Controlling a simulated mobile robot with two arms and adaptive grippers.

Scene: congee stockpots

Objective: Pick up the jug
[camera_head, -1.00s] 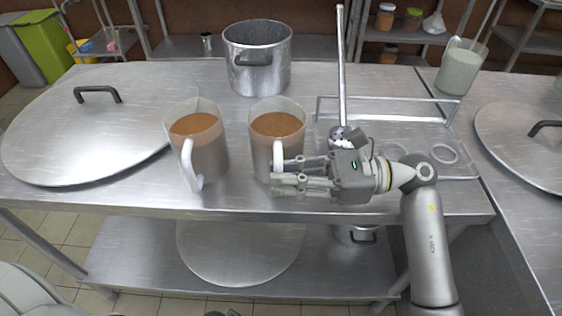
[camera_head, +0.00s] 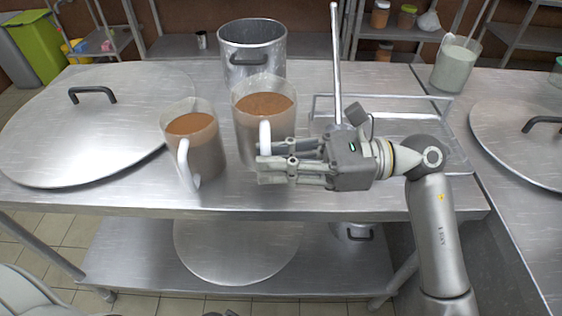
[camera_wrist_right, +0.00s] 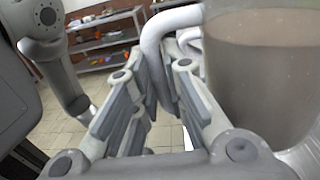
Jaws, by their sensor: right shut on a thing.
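Two clear jugs with brown liquid and white handles are on the steel table. My right gripper (camera_head: 266,164) is shut on the white handle of the right-hand jug (camera_head: 262,118). This jug looks raised a little above the table and upright; my fingers cover part of its lower side. In the right wrist view the jug (camera_wrist_right: 262,75) fills the right side, and its handle passes between the fingers of the right gripper (camera_wrist_right: 158,85). The other jug (camera_head: 203,145) stands just to the left. My left gripper is not in view.
A large round lid (camera_head: 60,150) lies on the left of the table. A steel pot (camera_head: 252,62) stands behind the jugs. A wire rack (camera_head: 400,97) and an upright metal rod (camera_head: 336,70) are to the right. A third jug (camera_head: 455,66) stands at the far right.

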